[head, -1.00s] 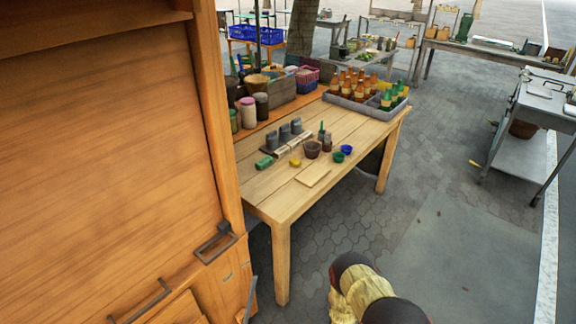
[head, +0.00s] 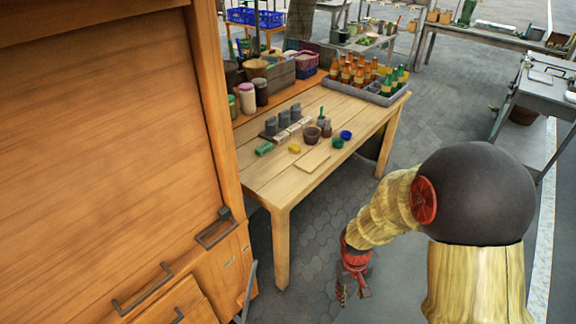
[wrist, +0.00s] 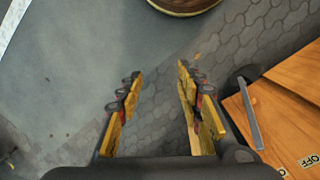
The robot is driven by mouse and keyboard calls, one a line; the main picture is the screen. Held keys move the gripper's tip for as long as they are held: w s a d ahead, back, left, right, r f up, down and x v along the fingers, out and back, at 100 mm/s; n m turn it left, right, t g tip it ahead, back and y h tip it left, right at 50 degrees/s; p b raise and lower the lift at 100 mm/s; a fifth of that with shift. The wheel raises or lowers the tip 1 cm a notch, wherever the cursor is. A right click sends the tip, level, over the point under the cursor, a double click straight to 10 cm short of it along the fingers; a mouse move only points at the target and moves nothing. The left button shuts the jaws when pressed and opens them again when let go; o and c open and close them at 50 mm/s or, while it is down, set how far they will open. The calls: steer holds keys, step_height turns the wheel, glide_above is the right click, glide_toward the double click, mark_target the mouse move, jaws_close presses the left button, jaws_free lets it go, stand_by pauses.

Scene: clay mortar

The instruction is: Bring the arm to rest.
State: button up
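My gripper (head: 353,289) hangs low at the lower right of the head view, in front of the wooden table and apart from it, over the paved floor. In the wrist view my gripper (wrist: 158,105) shows its two yellow-padded fingers spread apart. Nothing is between them but paving beyond. The gripper is open and empty.
The wooden table (head: 262,183) bears a clay mortar (head: 312,134), small bowls, a board (head: 311,161) and a crate of bottles (head: 372,96). A wooden cabinet (head: 100,150) with handles stands close on the left. A metal cart (head: 545,95) stands at right.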

steer(key=s+r+m+t, duration=0.1)
steer(key=s+r+t, duration=0.2)
steer(key=r, duration=1.4)
steer(key=s+r+m+t+y+p, duration=0.1)
steer(key=s+r+t, duration=0.2)
steer(key=s+r, duration=0.6)
step_height(320, 180, up, 9)
steer(key=shift+f, duration=0.1)
steer(key=shift+c, duration=0.8)
